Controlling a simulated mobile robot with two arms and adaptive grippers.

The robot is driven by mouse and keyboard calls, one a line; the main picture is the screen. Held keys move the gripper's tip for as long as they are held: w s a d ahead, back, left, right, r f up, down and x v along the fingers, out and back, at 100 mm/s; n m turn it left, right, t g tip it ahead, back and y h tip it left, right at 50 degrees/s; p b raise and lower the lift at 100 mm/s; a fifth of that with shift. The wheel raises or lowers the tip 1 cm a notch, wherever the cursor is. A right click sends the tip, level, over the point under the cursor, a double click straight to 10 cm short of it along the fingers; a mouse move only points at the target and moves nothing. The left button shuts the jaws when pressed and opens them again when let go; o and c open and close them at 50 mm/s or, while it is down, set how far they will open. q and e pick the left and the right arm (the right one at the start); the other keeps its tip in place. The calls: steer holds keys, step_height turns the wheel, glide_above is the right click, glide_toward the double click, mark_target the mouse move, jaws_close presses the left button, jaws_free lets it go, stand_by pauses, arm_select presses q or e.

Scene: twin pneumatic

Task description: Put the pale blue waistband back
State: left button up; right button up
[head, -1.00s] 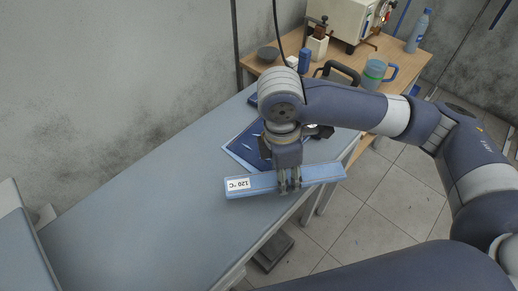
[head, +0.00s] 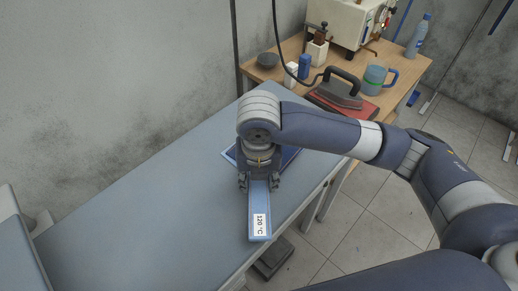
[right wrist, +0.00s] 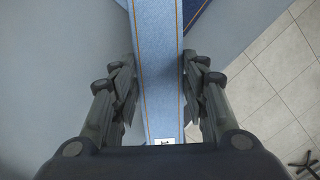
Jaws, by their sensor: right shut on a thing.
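The pale blue waistband (head: 258,200) is a long strip with orange stitching and a white "120 °C" label at its near end. My right gripper (head: 260,184) is shut on it, with one finger at each long edge. In the right wrist view the waistband (right wrist: 158,80) runs straight between the fingers of the right gripper (right wrist: 162,82). Its far part is hidden under my wrist in the head view. I cannot tell whether it touches the board. My left gripper is not in view.
A dark blue piece (head: 290,155) lies on the long grey-blue board (head: 140,205), partly behind my wrist. Beyond is a wooden table (head: 398,92) with an iron (head: 338,88), a mug (head: 374,79) and a bottle (head: 417,37). The board's near left part is clear.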

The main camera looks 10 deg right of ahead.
steer(key=w, duration=0.3)
steer(key=w+d+p, duration=0.1)
steer(key=w, duration=0.3)
steer(key=w+d+f+p, duration=0.1)
steer(key=w, duration=0.3)
steer(key=shift+d, duration=0.25)
steer(key=shift+w+d, duration=0.25)
steer(key=shift+w, duration=0.6)
step_height(320, 180, down, 3)
steer(key=shift+f+p, duration=0.2)
steer(key=shift+p, duration=0.65)
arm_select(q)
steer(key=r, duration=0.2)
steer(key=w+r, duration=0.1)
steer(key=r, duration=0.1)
arm_select(e)
steer(key=shift+f, duration=0.2)
steer(key=o, duration=1.1)
steer(key=shift+f, duration=0.1)
arm_select(q)
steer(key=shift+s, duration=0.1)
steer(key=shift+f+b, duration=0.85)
steer(key=shift+b, duration=0.1)
arm_select(e)
steer(key=r, duration=0.4)
steer(key=s+r, duration=0.1)
steer(key=r, duration=0.7)
steer(key=shift+s+a+r, duration=0.1)
steer(key=shift+s+a, duration=0.05)
steer(key=shift+s, duration=0.05)
